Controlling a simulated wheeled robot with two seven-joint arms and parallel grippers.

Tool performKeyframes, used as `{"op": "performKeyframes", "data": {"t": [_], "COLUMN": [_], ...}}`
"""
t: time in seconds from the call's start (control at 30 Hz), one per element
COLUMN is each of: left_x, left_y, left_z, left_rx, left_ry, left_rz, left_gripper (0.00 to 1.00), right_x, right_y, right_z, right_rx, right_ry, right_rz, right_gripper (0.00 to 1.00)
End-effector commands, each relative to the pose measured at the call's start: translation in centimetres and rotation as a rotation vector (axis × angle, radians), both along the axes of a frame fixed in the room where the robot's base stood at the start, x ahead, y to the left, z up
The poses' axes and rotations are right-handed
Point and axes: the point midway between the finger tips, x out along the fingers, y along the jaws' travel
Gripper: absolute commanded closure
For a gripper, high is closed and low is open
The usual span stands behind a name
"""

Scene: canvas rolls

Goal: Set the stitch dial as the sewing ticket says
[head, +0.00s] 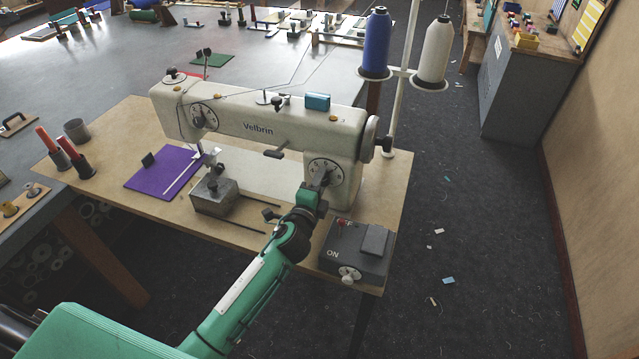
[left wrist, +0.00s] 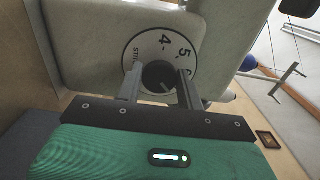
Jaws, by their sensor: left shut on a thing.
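The cream sewing machine (head: 262,125) marked Velbrin stands on a wooden table. The stitch dial (head: 327,171) is a white numbered disc low on the machine's right column; it also shows in the left wrist view (left wrist: 150,50), where a 4 and a 5 are readable and other marks are partly hidden by the fingers. My left gripper (head: 319,181) is at the dial. In the left wrist view its two fingers (left wrist: 158,82) are on either side of the dial's dark centre knob (left wrist: 157,76), shut on it. I cannot make out a sewing ticket. My right gripper is not in view.
A purple cloth (head: 165,172) and a metal block (head: 214,195) lie to the left. Blue (head: 377,43) and white (head: 436,52) thread cones stand behind.

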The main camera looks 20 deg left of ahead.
Motion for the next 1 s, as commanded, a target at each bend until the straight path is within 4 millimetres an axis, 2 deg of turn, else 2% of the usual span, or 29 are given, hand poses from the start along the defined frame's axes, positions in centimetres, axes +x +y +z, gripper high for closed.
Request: {"op": "performKeyframes", "data": {"t": [0.17,0.2,0.3,0.67,0.87,1.0], "left_x": [0.0,0.0,0.0,-0.4,-3.1,-6.1], "left_y": [-0.1,-0.1,-0.1,0.0,0.1,0.1], "left_z": [-0.1,-0.1,-0.1,-0.1,-0.4,-0.5], "left_rx": [-0.001,-0.001,-0.001,-0.002,-0.001,-0.001], "left_ry": [0.001,0.001,0.001,0.001,0.002,0.002], "left_rz": [-0.001,-0.001,-0.001,-0.001,-0.002,-0.002], "left_gripper": [0.85,0.58,0.41,0.41,0.41,0.41], "right_x": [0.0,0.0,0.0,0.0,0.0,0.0], "right_y": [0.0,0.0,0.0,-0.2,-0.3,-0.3], "right_z": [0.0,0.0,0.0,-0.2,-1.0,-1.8], "right_rx": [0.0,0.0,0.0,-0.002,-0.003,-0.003], "right_ry": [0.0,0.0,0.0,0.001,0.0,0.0], "right_rz": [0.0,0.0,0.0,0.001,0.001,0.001], "right_gripper": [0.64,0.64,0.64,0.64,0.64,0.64]}}
